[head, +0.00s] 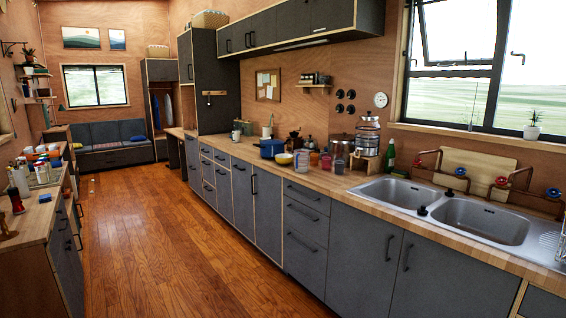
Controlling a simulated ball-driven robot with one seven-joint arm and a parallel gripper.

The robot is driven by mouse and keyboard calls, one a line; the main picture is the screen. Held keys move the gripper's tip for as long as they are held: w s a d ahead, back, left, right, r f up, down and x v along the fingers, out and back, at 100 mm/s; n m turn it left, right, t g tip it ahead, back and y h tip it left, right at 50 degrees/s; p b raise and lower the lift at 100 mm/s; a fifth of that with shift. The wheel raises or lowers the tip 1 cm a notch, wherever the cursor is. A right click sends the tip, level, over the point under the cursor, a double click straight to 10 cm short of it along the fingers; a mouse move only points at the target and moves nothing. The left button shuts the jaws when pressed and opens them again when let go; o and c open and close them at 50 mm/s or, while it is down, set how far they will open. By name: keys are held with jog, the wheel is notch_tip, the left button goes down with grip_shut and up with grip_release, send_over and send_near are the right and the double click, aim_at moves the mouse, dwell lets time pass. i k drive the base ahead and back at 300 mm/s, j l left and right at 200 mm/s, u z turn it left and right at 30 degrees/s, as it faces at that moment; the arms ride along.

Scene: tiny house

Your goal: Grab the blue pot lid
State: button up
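A blue pot (267,150) stands on the long wooden counter at the right, around the middle of the view. Its top looks blue too, but it is too small to tell the lid clearly from the pot. My gripper is not in the head view, so its state does not show.
The wooden counter (352,186) holds a yellow bowl (284,159), several jars, a green bottle (390,153) and a double sink (480,222). A cluttered counter (36,215) runs along the left. The wooden floor (170,240) between them is clear.

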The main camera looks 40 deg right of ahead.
aim_at(271, 142)
jog(key=i+z, duration=0.3)
jog(key=i, duration=2.8)
jog(key=i+z, duration=0.15)
jog(key=i, duration=0.3)
jog(key=i+j+z, duration=0.15)
jog(key=i, duration=0.3)
jog(key=i+j+z, duration=0.15)
jog(key=i, duration=0.25)
jog(key=i+j+z, duration=0.2)
jog(key=i, duration=0.25)
jog(key=i+j+z, duration=0.5)
jog(key=i, duration=0.15)
